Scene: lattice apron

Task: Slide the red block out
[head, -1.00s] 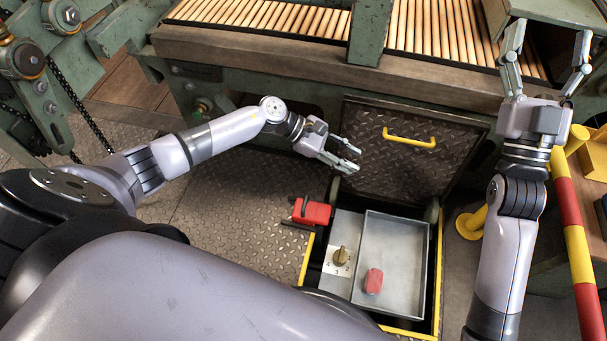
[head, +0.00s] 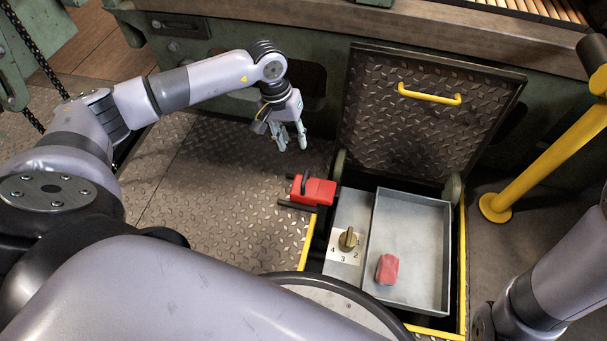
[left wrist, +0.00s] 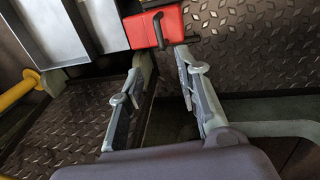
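The red block (head: 316,191), with a dark curved bar across it, sits on dark rails at the left edge of the floor opening. My left gripper (head: 292,146) is open and empty, pointing down behind the block and apart from it. In the left wrist view the red block (left wrist: 170,27) lies just beyond and between my open fingertips (left wrist: 160,56); a black bar runs down its front. My right gripper is out of view; only part of that arm shows at the lower right.
The hatch lid (head: 425,120) stands raised, with a yellow handle (head: 429,94). In the opening are a numbered dial (head: 348,239) and a grey metal tray (head: 418,222) holding a small reddish piece (head: 387,269). A yellow post (head: 540,170) stands at right. The plate floor left is clear.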

